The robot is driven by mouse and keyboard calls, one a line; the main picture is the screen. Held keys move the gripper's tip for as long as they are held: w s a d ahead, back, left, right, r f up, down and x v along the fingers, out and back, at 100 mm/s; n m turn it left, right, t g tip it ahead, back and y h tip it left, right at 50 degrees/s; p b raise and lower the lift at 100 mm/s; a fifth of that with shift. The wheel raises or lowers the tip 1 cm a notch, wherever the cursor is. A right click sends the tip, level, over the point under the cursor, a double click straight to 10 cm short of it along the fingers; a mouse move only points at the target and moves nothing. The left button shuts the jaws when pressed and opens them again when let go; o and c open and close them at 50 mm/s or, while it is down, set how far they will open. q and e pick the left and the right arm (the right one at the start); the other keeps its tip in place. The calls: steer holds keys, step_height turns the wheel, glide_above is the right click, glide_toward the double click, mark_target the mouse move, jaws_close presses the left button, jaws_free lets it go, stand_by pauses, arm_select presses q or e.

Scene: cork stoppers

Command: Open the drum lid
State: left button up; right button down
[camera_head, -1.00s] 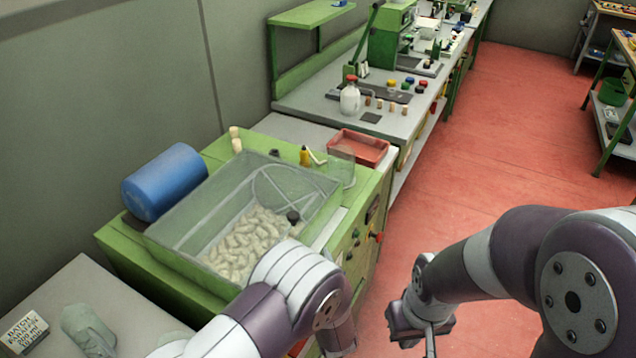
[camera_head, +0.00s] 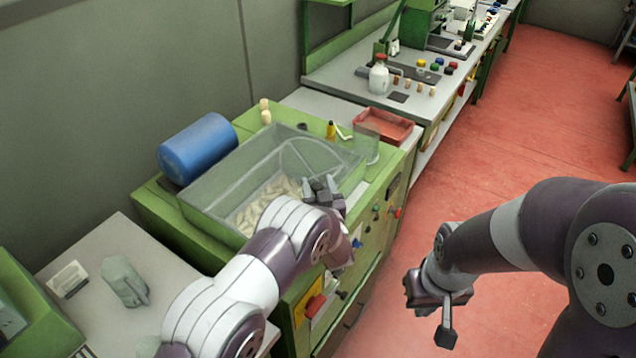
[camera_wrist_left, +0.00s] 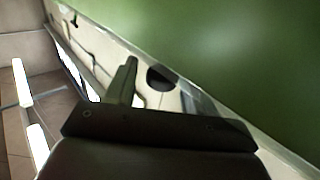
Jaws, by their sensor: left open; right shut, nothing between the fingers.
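The drum's clear lid (camera_head: 235,175) covers a bin of pale cork stoppers (camera_head: 262,205) on a green machine (camera_head: 160,215). It looks closed. My left gripper (camera_head: 322,188) is open at the lid's front right side, where it hides the dark knob. I cannot tell whether it touches the lid. In the left wrist view one finger (camera_wrist_left: 123,82) shows beside a dark round piece (camera_wrist_left: 160,78), perhaps the knob, near a large green surface. My right gripper (camera_head: 446,318) is shut and empty over the red floor, well right of the machine.
A blue cylinder (camera_head: 198,148) lies behind the lid. A grey table (camera_head: 95,250) stands at left. The red floor at right is open.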

arm_select(q)
steer(key=shift+w+a+f, duration=0.1)
steer(key=shift+w, duration=0.1)
steer(key=shift+s, duration=0.15)
steer(key=c, duration=0.6)
jaws_close()
